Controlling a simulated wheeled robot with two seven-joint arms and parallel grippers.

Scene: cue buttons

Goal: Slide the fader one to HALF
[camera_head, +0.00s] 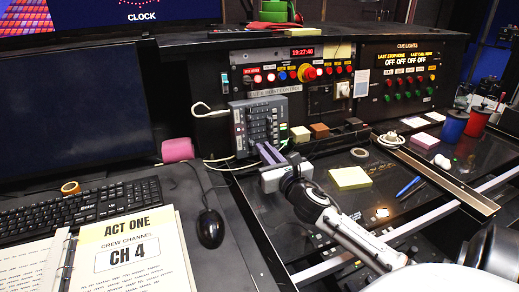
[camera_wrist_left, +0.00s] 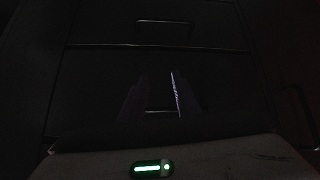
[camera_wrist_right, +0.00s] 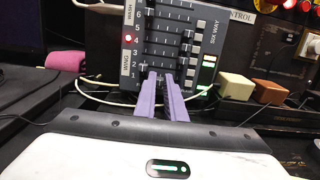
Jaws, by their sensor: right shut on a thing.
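The grey fader panel (camera_head: 262,125) stands upright at the front of the console in the head view. In the right wrist view the panel (camera_wrist_right: 118,48) shows rows numbered 1 at the bottom to 6 at the top. My right gripper (camera_head: 268,154) reaches up to the panel's lower edge. In the right wrist view its purple fingers (camera_wrist_right: 162,76) are close together at row 1, shut on the fader one knob, which they mostly hide. My left gripper (camera_wrist_left: 158,85) shows only in the dark left wrist view, with its fingers apart and nothing seen between them.
A yellow note pad (camera_head: 350,178) lies on the black desk right of my right gripper. A mouse (camera_head: 210,228), keyboard (camera_head: 80,208) and script binder (camera_head: 130,250) lie at left.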

